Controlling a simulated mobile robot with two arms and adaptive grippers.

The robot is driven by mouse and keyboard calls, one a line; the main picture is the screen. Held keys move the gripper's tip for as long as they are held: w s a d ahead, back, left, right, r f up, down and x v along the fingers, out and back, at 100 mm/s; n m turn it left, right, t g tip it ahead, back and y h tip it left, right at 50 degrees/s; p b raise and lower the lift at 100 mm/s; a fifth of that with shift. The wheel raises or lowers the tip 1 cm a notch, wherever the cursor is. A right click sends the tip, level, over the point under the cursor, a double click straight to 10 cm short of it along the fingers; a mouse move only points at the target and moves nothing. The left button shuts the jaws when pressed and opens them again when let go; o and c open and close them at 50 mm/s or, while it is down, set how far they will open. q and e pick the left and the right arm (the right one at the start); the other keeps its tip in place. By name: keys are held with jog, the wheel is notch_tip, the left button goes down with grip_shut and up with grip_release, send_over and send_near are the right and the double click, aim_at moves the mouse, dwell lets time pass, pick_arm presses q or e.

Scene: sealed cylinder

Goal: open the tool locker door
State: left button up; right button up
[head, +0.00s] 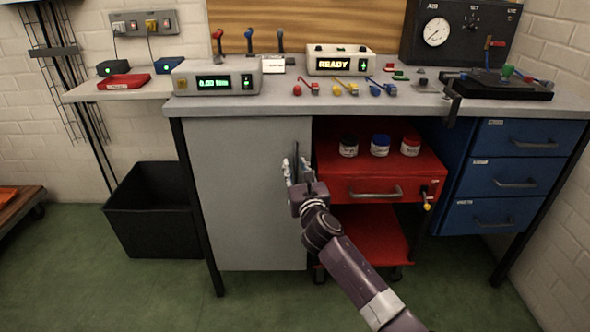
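The tool locker door (245,210) looks like the plain grey panel under the left part of the workbench. It appears closed, flush under the worktop. My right gripper (295,168) is at the right edge of this panel, in its upper half, with fingers pointing up and away from me. Whether the fingers touch the door, or are closed on anything, is unclear. My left gripper is not in view.
A red tool cart (340,165) with several jars stands just right of the door. Blue drawers (515,175) are farther right. A black bin (150,225) stands left of the door. The worktop (300,103) overhangs above. The green floor in front is clear.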

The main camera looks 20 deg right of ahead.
jog(key=shift+w, duration=0.25)
grip_shut()
jog(key=shift+s, duration=0.15)
